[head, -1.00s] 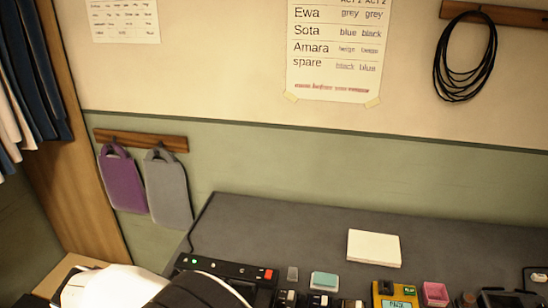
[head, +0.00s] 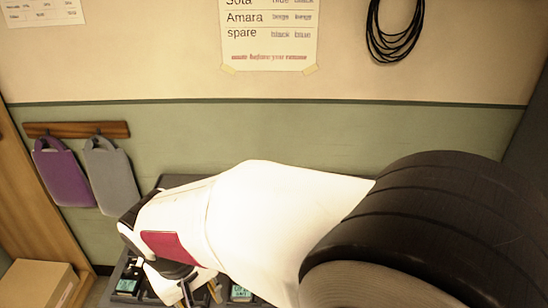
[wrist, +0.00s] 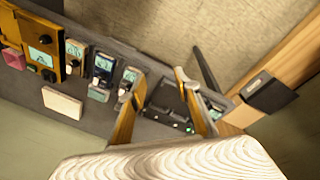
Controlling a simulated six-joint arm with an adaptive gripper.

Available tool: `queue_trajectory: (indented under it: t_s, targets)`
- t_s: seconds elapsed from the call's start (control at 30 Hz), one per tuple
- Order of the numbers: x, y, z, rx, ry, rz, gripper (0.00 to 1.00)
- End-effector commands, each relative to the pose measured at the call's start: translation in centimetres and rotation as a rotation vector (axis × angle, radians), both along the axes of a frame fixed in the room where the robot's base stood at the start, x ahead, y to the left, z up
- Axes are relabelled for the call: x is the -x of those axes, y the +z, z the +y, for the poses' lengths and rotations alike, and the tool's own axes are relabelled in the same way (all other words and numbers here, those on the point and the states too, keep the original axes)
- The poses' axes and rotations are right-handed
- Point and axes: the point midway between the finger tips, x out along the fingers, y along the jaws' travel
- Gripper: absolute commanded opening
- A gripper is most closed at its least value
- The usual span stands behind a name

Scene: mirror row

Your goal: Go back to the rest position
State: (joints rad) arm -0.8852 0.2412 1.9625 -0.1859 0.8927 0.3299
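My white arm crosses the lower half of the head view and hides most of the dark table. In the head view the gripper end (head: 188,288) is partly hidden at the bottom edge. A pale wood-grained surface fills the bottom of the wrist view; I cannot tell what it belongs to.
The dark table (wrist: 100,118) holds a row of small devices, a yellow meter (wrist: 42,55) and a white block (wrist: 62,103). A cardboard box (head: 38,284) stands at lower left. Purple (head: 62,175) and grey (head: 112,175) bags hang on the wall.

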Motion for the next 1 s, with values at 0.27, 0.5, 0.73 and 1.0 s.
queue_trajectory:
  t_s: [0.27,0.5,0.73,1.0]
  targets:
    - [0.3,2.8,-6.3,-0.039,-0.033,0.005,0.33]
    - [1.2,4.6,-11.2,-0.075,-0.072,-0.003,0.33]
    - [2.4,6.0,-15.5,-0.111,-0.126,-0.025,0.33]
    - [4.2,7.2,-20.1,-0.155,-0.212,-0.066,0.33]
